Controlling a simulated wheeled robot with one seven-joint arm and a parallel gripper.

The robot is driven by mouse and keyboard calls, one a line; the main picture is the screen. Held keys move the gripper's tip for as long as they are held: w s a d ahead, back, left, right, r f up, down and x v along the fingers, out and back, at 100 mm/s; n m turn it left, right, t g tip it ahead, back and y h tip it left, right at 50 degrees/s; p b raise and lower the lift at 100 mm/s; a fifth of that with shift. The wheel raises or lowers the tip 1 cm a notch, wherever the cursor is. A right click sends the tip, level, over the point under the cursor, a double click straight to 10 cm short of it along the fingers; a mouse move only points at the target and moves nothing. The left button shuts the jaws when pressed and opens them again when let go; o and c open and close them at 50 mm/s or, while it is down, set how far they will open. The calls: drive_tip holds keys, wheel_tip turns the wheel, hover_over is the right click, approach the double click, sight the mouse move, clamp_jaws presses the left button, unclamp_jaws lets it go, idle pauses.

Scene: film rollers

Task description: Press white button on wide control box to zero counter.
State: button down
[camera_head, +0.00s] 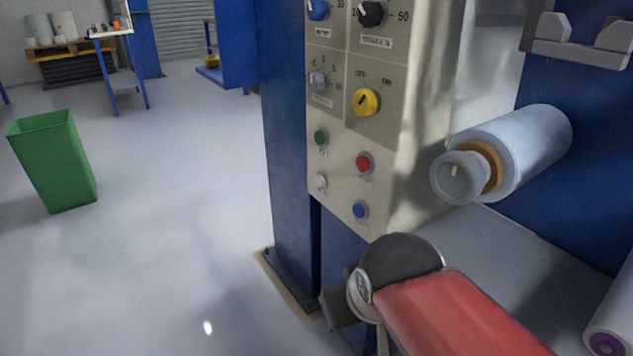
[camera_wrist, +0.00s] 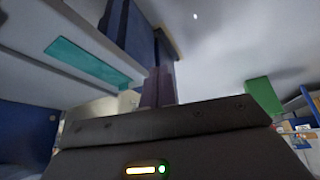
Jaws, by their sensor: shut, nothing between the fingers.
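The beige control box (camera_head: 400,150) stands in the middle of the head view, on a blue post. Its white button (camera_head: 321,181) is at the lower left of its face, under a green button (camera_head: 321,138). A red button (camera_head: 363,162) and a blue button (camera_head: 360,210) are to the right. My gripper (camera_wrist: 158,88) shows in the wrist view with its fingers together and nothing between them. In the head view my red and black arm is below the box, apart from the white button; my fingertips cannot be made out there. No counter display can be identified.
Knobs, including a yellow one (camera_head: 365,102), sit above the buttons. A film roller (camera_head: 520,150) juts out right of the box. A blue post (camera_head: 288,150) stands at its left. A green bin (camera_head: 55,160) is on the open floor farther left.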

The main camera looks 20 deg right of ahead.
drive_tip(key=w+d+f+n+h+b, duration=0.25)
drive_tip(key=w+d+n+h, duration=0.25)
drive_tip(key=w, duration=0.3)
drive_tip(key=n+t+h+b, duration=0.4)
drive_tip(key=n+t+b, duration=0.1)
drive_tip(key=n, duration=0.6)
approach(319, 181)
drive_tip(key=s+d+f, duration=0.2)
drive_tip(key=s, duration=0.3)
drive_tip(key=w+a+f+n+t+y, duration=0.1)
drive_tip(key=w+a+n+t+y, duration=0.1)
drive_tip(key=w+a+n+t, duration=0.2)
drive_tip(key=w+a+n, duration=0.3)
drive_tip(key=a, duration=0.1)
drive_tip(key=shift+w+f+b, duration=0.25)
drive_tip(key=shift+w+b, duration=0.1)
drive_tip(key=w+d+b, duration=0.1)
drive_tip(key=w+d, duration=0.1)
drive_tip(key=d, duration=0.6)
drive_tip(key=shift+w+d+b, duration=0.2)
drive_tip(key=shift+w+b, duration=0.15)
drive_tip(key=shift+d, duration=0.15)
